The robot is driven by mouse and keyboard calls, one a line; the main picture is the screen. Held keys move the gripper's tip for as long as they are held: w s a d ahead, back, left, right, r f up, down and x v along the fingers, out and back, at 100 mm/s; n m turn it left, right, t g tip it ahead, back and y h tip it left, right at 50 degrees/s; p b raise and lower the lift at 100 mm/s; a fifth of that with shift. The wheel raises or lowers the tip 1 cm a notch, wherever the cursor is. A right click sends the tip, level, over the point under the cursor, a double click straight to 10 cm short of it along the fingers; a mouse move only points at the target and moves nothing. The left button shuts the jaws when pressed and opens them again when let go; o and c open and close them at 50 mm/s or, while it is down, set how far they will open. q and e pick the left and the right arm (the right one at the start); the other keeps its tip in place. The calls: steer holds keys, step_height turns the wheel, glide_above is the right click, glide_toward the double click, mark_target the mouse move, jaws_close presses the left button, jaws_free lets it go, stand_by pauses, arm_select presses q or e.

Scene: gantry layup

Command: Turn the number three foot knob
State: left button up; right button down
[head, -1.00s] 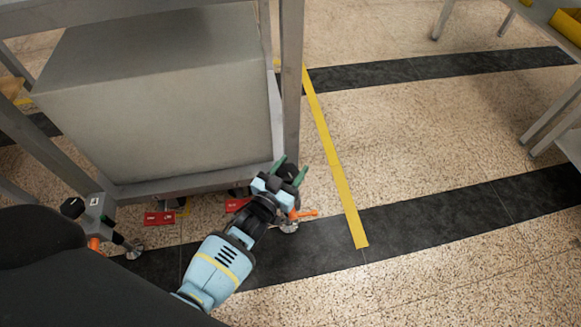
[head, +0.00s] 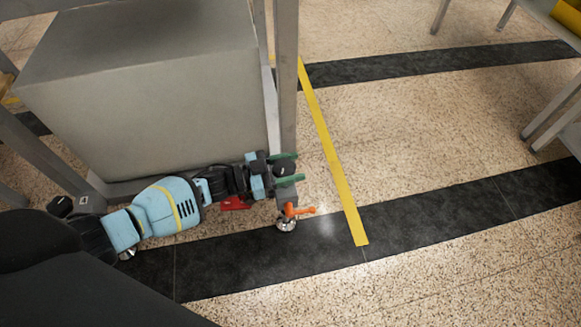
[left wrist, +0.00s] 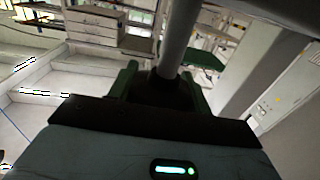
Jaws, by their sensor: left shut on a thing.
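A black foot knob (head: 284,168) sits at the front right corner of the grey frame, above a foot with an orange lever (head: 298,210) and a round metal pad (head: 286,224). My left gripper (head: 285,168) comes in level from the left, its green fingers on both sides of this knob and shut on it. In the left wrist view, the dark knob (left wrist: 172,92) lies between the green fingers, with a grey post above it. I cannot read a number on this foot. Another black knob (head: 60,206) shows at the left, partly hidden by my arm. My right gripper is out of view.
A large grey box (head: 145,95) fills the frame, whose upright post (head: 286,80) stands just behind the gripped knob. A red tag (head: 236,203) hangs beneath my gripper. Open speckled floor with a yellow strip (head: 335,160) lies to the right.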

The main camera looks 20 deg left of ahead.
arm_select(q)
steer(key=shift+f+m+g+h+b, duration=0.1)
steer(key=shift+m+g+h+b, duration=0.3)
steer(key=shift+m+g, duration=0.15)
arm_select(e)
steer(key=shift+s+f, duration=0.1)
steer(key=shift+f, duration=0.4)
arm_select(q)
steer(key=shift+s+g, duration=0.1)
steer(key=shift+g, duration=0.15)
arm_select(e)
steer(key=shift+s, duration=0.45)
arm_select(q)
steer(key=o, duration=1)
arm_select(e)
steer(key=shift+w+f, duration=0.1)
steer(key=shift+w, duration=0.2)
arm_select(q)
steer(key=shift+s+a, duration=0.1)
steer(key=shift+a, duration=0.05)
steer(key=shift+p+v, duration=0.8)
steer(key=shift+v, duration=2.9)
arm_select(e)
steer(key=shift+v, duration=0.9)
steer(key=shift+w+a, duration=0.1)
